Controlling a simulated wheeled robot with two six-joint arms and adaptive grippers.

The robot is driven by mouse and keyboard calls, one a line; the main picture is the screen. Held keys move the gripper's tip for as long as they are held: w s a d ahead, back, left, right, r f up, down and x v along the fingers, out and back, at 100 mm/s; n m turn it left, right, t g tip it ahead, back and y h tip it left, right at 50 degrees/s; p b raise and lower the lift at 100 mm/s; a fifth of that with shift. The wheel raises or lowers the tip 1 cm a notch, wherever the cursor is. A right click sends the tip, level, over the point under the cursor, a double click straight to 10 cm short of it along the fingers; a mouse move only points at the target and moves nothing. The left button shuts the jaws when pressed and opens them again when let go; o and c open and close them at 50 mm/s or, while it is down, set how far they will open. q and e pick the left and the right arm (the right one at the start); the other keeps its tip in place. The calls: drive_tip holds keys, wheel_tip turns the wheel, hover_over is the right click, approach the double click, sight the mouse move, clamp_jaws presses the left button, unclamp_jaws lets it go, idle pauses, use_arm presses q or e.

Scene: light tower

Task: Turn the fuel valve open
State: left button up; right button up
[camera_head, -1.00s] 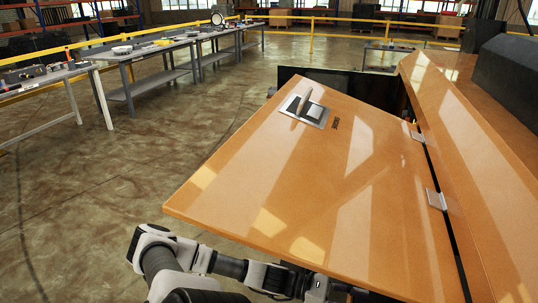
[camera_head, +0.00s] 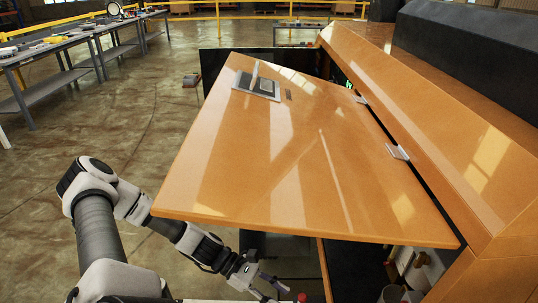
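An orange hinged door (camera_head: 300,150) of the light tower is swung up, with a silver latch plate on it. My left arm reaches in from the left, below the door's near edge. My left gripper (camera_head: 268,287) is at the bottom edge of the view, near the opening under the door. It is partly cut off, and I cannot tell how far its fingers are apart. A small red part (camera_head: 301,298) shows just right of it. I cannot make out the fuel valve for sure. My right gripper is out of view.
The orange housing (camera_head: 470,150) stands to the right, joined to the door by hinges (camera_head: 397,152). Under the door, the opening shows pale parts and a cylinder (camera_head: 391,294). Workbenches (camera_head: 60,45) stand far left.

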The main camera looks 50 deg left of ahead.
use_arm(q)
drive_tip(key=s+d+f+m+g+y+b, duration=0.1)
drive_tip(key=s+d+f+m+g+y, duration=0.1)
drive_tip(key=s+f+m+g, duration=0.2)
drive_tip(key=shift+d+f+g, duration=0.35)
drive_tip(key=shift+g, duration=0.45)
drive_tip(key=shift+s+m+y, duration=0.15)
drive_tip(key=shift+m+y, duration=0.15)
